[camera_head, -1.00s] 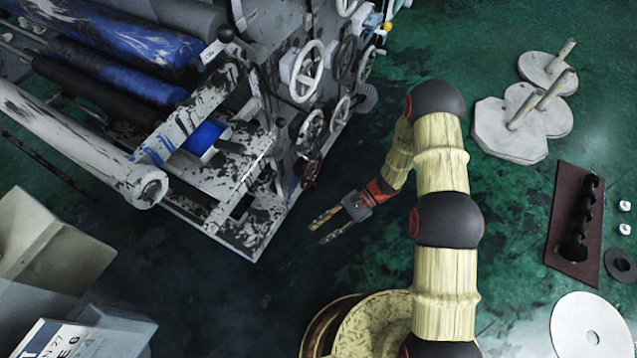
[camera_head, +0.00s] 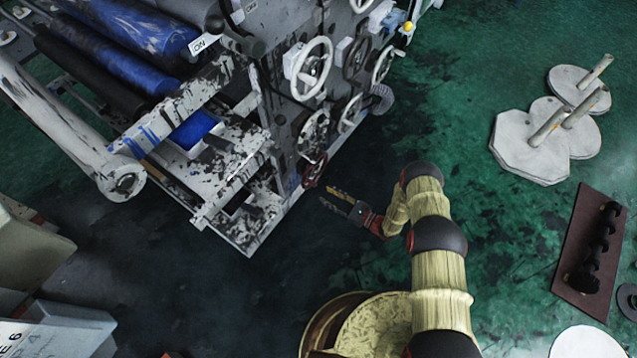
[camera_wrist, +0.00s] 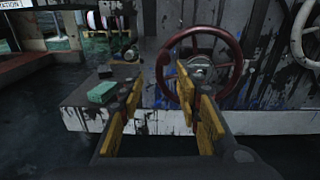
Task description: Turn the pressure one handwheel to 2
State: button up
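A dark red handwheel (camera_head: 314,170) is low on the near corner of the machine's side. In the wrist view the red handwheel (camera_wrist: 202,68) faces me, with a metal hub and dark panel behind it. My gripper (camera_head: 326,195) is open and empty, just short of the red wheel and apart from it. In the wrist view the yellow-padded fingers of my gripper (camera_wrist: 160,85) stand wide apart, and the right finger overlaps the lower left of the wheel. No readable pressure label or number shows by the wheel.
More handwheels sit above, including a large white one (camera_head: 310,68) and a grey one (camera_head: 314,132). A green block (camera_wrist: 102,92) lies on a ledge left of the wheel.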

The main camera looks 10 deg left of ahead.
aim_at(315, 184)
jog(key=shift+t, duration=0.3)
jog(key=shift+w+r+b+x, duration=0.15)
jog(key=shift+b+x, duration=0.25)
jog(key=shift+x, duration=0.9)
jog(key=shift+r+b+x, duration=0.2)
jog(key=shift+b+x, duration=0.25)
jog(key=shift+x, duration=0.85)
jog(key=shift+w+r+b+x, duration=0.15)
jog(key=shift+b+x, duration=0.25)
jog(key=shift+x, duration=0.9)
jog(key=shift+s+d, duration=0.1)
jog(key=shift+c, duration=0.9)
grip_shut()
